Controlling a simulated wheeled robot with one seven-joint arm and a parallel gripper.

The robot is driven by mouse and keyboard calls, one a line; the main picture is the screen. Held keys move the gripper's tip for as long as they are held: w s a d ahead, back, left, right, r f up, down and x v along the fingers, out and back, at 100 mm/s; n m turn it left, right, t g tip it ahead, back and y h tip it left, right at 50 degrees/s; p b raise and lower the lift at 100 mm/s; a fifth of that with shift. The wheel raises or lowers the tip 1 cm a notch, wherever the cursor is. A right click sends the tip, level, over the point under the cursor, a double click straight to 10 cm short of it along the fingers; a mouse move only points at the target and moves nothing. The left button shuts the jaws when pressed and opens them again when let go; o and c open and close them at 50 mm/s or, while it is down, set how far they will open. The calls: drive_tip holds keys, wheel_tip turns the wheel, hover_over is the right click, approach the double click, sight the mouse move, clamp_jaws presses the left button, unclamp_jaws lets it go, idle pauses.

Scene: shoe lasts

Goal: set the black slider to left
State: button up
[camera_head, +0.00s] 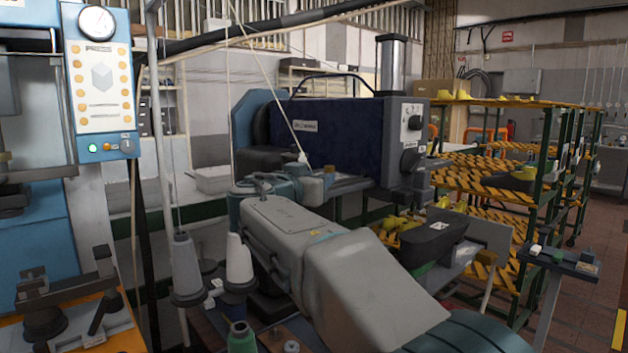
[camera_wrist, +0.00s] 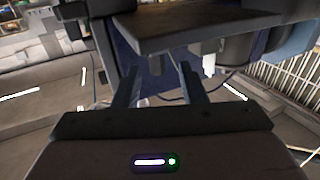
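I cannot pick out the black slider for certain in either view. In the head view my arm reaches up and left to the front of the machine, and the fingers are not clear.
A blue machine with a gauge (camera_head: 97,22) and a button panel stands at the left. Thread cones (camera_head: 238,260) stand beside my arm. A small button box (camera_head: 565,261) on a post is at the right. Yellow-and-black racks (camera_head: 490,180) stand behind it; floor shows at far right.

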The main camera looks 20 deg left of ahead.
drive_tip(key=s+a+b, duration=0.2)
drive_tip(key=s+b, duration=0.1)
drive_tip(key=s, duration=1)
drive_tip(key=shift+s+a, duration=0.35)
drive_tip(key=w+d+f+n+g+h+p, duration=0.1)
drive_tip(key=d+f+g+p, duration=0.4)
drive_tip(key=d, duration=0.8)
drive_tip(key=w+d+f+n+g+h+p, duration=0.1)
drive_tip(key=d+f+g, duration=0.4)
drive_tip(key=d, duration=0.7)
drive_tip(key=s+d+f+g+y+p, duration=0.2)
drive_tip(key=s+d+f, duration=0.4)
drive_tip(key=s, duration=0.3)
drive_tip(key=s+d+f+g+y+p, duration=0.2)
drive_tip(key=s+d+f+p, duration=0.3)
drive_tip(key=s, duration=0.5)
drive_tip(key=shift+s+d+f+g+y, duration=0.2)
drive_tip(key=shift+d+f+g+y, duration=0.2)
drive_tip(key=shift+d+f+y, duration=0.3)
